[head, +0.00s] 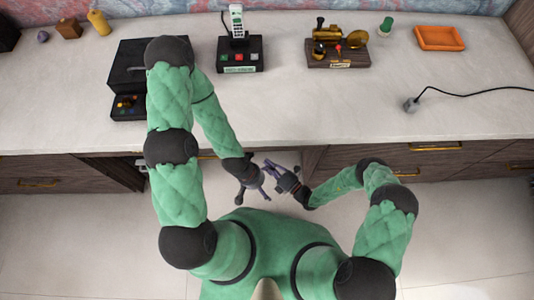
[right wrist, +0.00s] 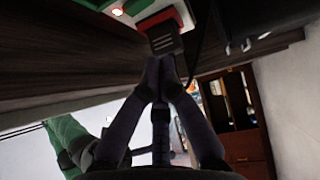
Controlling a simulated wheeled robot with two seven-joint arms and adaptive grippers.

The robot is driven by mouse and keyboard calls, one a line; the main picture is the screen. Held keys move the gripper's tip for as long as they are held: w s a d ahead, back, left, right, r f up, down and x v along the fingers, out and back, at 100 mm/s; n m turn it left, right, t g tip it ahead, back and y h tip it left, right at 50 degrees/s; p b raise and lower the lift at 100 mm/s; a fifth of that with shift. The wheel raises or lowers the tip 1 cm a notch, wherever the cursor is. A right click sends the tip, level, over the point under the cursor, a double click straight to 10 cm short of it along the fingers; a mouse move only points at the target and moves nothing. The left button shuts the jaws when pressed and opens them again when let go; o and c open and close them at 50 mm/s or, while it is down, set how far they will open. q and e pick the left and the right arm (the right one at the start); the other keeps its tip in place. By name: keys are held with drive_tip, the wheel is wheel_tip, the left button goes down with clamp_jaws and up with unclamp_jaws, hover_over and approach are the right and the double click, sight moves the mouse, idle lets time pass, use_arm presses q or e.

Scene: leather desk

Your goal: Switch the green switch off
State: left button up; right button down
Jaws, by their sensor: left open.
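The dark box with a phone has a green button (head: 225,57) beside a red one on the desk; I cannot tell whether it is on. In the right wrist view a green part (right wrist: 138,6) shows on a pale panel at the top edge, partly cut off, beside a red-edged piece (right wrist: 165,20) with a dark ridged block. My right gripper (head: 269,165) is below the desk's front edge; its fingers (right wrist: 161,62) look closed together, tips close to the block, contact unclear. My left gripper (head: 252,198) is open and empty, just lower left of the right one.
The desk (head: 300,110) has clear room in front. A black machine (head: 135,70) stands left, behind my left arm. A brass model (head: 338,48), an orange tray (head: 439,38) and a grey plug with cable (head: 411,104) are to the right. Drawers line the desk front.

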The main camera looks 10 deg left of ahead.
use_arm(q)
drive_tip(key=shift+f+b, duration=0.55)
drive_tip(key=shift+f, duration=0.1)
use_arm(e)
drive_tip(key=w, duration=0.1)
drive_tip(key=w+a, duration=0.1)
drive_tip(key=w, duration=0.1)
drive_tip(key=w+a, duration=0.1)
drive_tip(key=shift+w+r, duration=0.2)
drive_tip(key=shift+r, duration=0.15)
use_arm(q)
drive_tip(key=r+p, duration=0.1)
drive_tip(key=s+r+p, duration=0.1)
drive_tip(key=r+p, duration=0.1)
drive_tip(key=shift+s+a+r, duration=0.15)
drive_tip(key=shift+s+a, duration=0.1)
drive_tip(key=shift+a, duration=0.15)
use_arm(e)
drive_tip(key=s+d+r, duration=0.1)
drive_tip(key=s+d, duration=0.7)
drive_tip(key=d, duration=0.1)
drive_tip(key=shift+d+r+m+h, duration=0.25)
drive_tip(key=shift+r+m+h, duration=0.05)
drive_tip(key=shift+r+m, duration=0.1)
